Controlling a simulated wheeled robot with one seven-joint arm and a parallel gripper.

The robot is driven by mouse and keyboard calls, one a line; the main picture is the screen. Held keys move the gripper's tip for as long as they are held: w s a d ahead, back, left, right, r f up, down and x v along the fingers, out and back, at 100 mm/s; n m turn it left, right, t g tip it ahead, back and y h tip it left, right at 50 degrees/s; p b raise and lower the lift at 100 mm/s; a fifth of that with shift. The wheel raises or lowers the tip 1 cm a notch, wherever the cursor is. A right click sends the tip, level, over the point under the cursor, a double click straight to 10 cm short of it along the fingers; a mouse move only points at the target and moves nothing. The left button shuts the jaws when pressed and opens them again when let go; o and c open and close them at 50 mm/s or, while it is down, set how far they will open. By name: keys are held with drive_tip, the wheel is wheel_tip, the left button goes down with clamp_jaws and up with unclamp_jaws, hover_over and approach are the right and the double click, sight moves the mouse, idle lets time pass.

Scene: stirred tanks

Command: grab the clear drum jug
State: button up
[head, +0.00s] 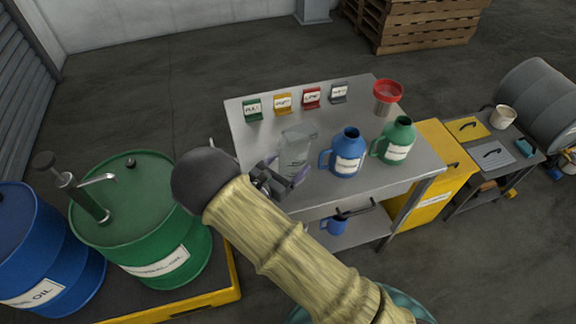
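The clear drum jug (295,150) stands upright on the grey metal bench. It is see-through, with a wide top and a faint label. My gripper (284,170) is at the jug's near, lower side, at the bench's front left edge. Its two dark fingers are spread apart, one towards the jug's left and one in front of its lower right. I cannot tell whether they touch the jug. My arm comes up from the bottom right and hides part of the bench front.
A blue jug (348,155) and a green jug (395,142) stand right of the clear one. A red-topped funnel (388,95) is behind them. Coloured label holders (283,103) line the bench's back. A green drum (140,220) stands left.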

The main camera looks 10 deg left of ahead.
wheel_tip(320, 180, up, 9)
drive_tip(key=shift+r, duration=0.2)
idle(0.6)
